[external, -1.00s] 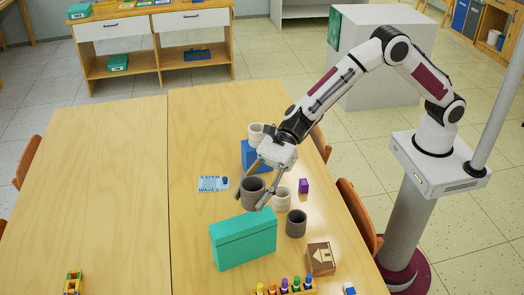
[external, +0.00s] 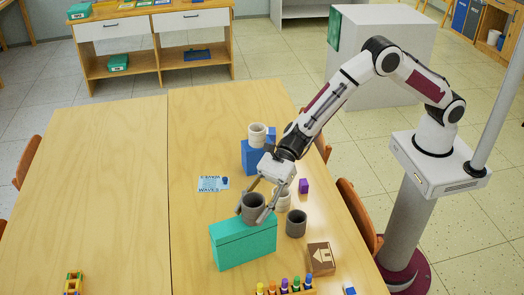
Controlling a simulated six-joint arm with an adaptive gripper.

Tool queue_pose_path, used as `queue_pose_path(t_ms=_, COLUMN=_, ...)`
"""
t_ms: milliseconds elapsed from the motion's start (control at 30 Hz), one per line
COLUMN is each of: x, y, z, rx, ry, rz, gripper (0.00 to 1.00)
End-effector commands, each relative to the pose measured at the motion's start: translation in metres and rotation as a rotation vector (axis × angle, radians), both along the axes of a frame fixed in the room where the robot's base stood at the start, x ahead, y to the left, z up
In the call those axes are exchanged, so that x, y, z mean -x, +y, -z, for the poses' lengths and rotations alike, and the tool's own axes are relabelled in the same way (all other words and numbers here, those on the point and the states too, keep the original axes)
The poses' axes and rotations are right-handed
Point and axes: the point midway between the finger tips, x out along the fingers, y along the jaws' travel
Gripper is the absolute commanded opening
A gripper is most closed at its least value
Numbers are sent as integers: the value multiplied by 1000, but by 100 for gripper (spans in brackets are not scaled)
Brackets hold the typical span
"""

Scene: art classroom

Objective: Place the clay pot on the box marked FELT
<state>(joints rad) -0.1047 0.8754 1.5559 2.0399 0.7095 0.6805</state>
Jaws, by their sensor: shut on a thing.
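My gripper (external: 264,204) is shut on a dark grey clay pot (external: 251,210), with a finger on each side of it. The pot is upright, at the top of the teal box (external: 243,246). I cannot tell whether its base touches the lid or hangs just above it. No FELT lettering can be read on any box from here. A second grey pot (external: 296,224) stands on the table right of the teal box. A pale pot (external: 284,203) stands behind my gripper, partly hidden by it.
A blue box (external: 251,158) with a pale pot (external: 257,134) on top stands farther back. The table's left side is mostly clear.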

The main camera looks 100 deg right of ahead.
Motion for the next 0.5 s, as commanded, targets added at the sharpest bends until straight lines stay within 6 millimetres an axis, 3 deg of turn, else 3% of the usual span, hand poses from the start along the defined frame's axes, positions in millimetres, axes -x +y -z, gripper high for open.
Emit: queue_pose_path(t_ms=500, x=0, y=0, z=8, rx=-1, ry=-2, rz=1, gripper=16)
